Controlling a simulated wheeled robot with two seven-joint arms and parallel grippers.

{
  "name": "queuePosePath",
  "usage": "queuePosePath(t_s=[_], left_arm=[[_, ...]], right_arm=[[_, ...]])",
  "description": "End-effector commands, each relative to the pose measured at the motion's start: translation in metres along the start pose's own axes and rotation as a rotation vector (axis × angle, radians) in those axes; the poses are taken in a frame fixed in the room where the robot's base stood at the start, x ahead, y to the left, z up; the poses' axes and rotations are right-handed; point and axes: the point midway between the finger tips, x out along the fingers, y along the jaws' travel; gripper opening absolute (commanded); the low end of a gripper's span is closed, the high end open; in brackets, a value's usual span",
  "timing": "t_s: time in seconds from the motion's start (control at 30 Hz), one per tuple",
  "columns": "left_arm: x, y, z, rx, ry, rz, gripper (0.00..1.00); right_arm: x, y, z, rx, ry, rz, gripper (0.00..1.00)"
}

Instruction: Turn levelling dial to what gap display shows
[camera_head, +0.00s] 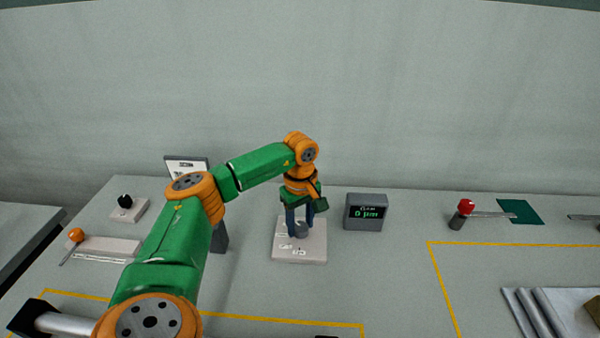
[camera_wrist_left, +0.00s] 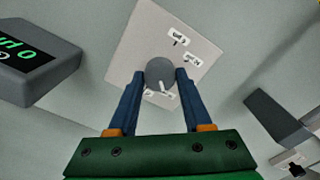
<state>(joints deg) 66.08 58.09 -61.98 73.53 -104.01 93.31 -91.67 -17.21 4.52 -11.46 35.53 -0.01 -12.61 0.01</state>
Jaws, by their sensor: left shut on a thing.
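The levelling dial is a round grey knob (camera_wrist_left: 160,70) on a pale square plate (camera_head: 287,252) with several small white labels. The label text is too small to read surely. A light mark shows on the knob's near side in the left wrist view. My left gripper (camera_head: 301,227) points down over the plate, its two blue fingers shut on opposite sides of the knob. The gap display (camera_head: 367,212) is a dark grey box right of the plate, reading "0 µm" in green. It shows partly at the left of the wrist view (camera_wrist_left: 36,62). My right gripper is out of view.
A grey stand with a white sign (camera_head: 187,165) is partly behind my left arm. An orange-knobbed lever (camera_head: 75,235) and a black knob (camera_head: 124,200) are at left. A red-topped post (camera_head: 465,208) stands at right. The table between display and post is clear.

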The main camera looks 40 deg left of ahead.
Motion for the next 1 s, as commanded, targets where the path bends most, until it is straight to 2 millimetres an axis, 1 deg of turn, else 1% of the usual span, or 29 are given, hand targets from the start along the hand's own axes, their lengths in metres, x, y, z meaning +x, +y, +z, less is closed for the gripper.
queuePosePath(t_s=[0.4, 0.43, 0.47, 0.5, 0.53, 0.83, 0.87, 0.93, 1.0], left_arm=[[0.002, -0.001, 0.001, 0.007, -0.003, -0.006, 0.00], [0.002, -0.001, 0.001, 0.007, -0.003, -0.006, 0.55], [0.002, -0.001, 0.001, 0.007, -0.003, -0.006, 0.63], [0.002, -0.001, 0.001, 0.007, -0.003, -0.005, 0.74], [0.002, -0.001, 0.001, 0.007, -0.002, -0.005, 0.80], [-0.001, 0.000, 0.000, 0.005, -0.001, -0.002, 0.80], [-0.003, 0.000, 0.000, 0.005, -0.001, -0.001, 0.80], [-0.015, 0.001, 0.000, 0.005, -0.001, 0.002, 0.80], [-0.031, 0.001, 0.001, 0.005, 0.000, 0.003, 0.80]], right_arm=[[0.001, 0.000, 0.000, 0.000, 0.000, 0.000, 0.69], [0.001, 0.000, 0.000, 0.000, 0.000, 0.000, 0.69], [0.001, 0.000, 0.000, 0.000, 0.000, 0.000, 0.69], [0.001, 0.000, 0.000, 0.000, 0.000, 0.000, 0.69], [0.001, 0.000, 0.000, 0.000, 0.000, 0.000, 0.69], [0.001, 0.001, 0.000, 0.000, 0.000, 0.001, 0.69], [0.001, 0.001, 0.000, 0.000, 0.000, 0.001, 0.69], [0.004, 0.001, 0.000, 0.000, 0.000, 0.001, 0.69], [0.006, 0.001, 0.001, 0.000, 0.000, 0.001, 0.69]])
